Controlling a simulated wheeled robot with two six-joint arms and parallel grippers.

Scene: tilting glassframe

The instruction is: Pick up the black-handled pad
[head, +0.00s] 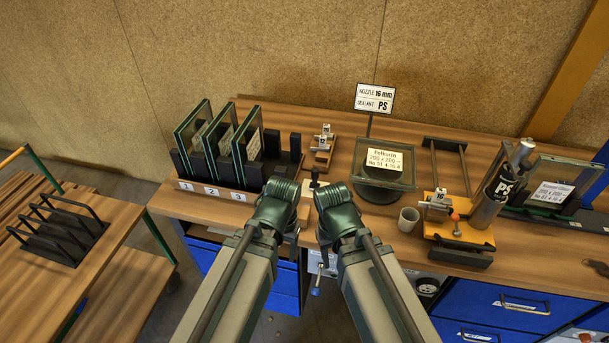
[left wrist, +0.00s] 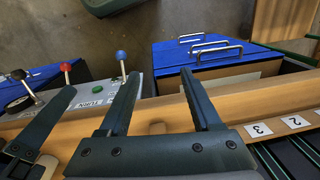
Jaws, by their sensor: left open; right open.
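A small black upright handle on a pale base, which looks like the black-handled pad (head: 315,181), stands near the bench's front edge, in the gap between my two arms. Its lower part is partly hidden. My left gripper (head: 276,203) is just left of it, and my right gripper (head: 337,208) is just right of it. The fingers of both are mostly hidden in the head view. In the left wrist view my left gripper (left wrist: 158,75) has its two fingers apart with nothing between them, over the bench's front edge.
Glass panes (head: 221,138) stand in a numbered rack at left. A tilting glass frame (head: 383,165), a grey cup (head: 408,219) and a PS cartridge (head: 497,186) are at right. Blue drawers (head: 508,308) are below. A side table (head: 40,285) holds black racks. Levers (left wrist: 121,58) project from the front panel.

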